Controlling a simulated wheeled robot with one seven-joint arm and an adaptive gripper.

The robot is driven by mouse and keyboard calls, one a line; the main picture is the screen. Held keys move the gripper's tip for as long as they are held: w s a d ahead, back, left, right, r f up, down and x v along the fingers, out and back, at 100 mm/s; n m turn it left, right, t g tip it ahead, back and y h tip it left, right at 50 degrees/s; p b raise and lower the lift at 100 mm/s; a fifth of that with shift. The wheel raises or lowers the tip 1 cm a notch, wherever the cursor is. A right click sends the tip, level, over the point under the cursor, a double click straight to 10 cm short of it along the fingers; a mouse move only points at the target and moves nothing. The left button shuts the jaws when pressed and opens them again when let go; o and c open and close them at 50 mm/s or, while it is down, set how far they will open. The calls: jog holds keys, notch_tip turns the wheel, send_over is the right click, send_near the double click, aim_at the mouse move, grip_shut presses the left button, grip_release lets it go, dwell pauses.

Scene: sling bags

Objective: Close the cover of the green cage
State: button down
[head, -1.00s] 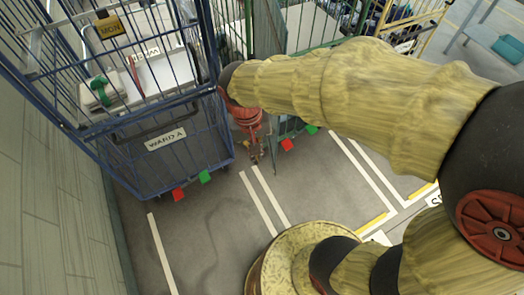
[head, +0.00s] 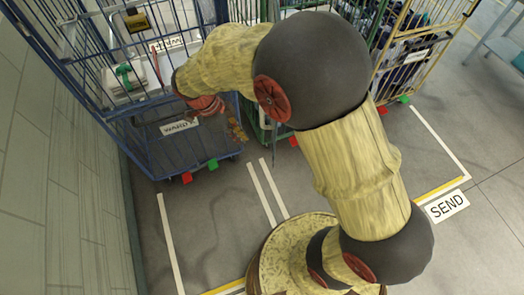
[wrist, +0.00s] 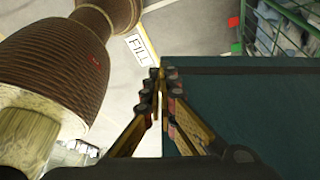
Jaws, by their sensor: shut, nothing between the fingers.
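The green cage stands in the middle of the head view, mostly hidden behind my arm. A green strip of it (head: 252,118) shows beside the arm. In the wrist view a dark teal flat panel (wrist: 245,120) fills the lower right, close to the fingers. I cannot tell for sure that it is the cover. My gripper (wrist: 160,75) is shut and empty, its tips at the panel's left edge; contact is unclear. In the head view my gripper (head: 237,131) is small and partly hidden, near the blue cage's right side.
A blue cage (head: 190,153) with a ward label stands left, against the wall. A yellow-framed cage (head: 420,55) stands right. Green wire mesh (wrist: 285,25) holding pale bags shows in the wrist view. Floor with white lines (head: 265,190) is clear in front.

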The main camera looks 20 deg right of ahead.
jog(key=s+d+f+p, duration=0.2)
jog(key=d+f, duration=0.5)
jog(key=f, duration=0.2)
jog(key=shift+s+d+f, duration=0.15)
jog(key=shift+s, duration=0.2)
jog(key=shift+d, duration=0.1)
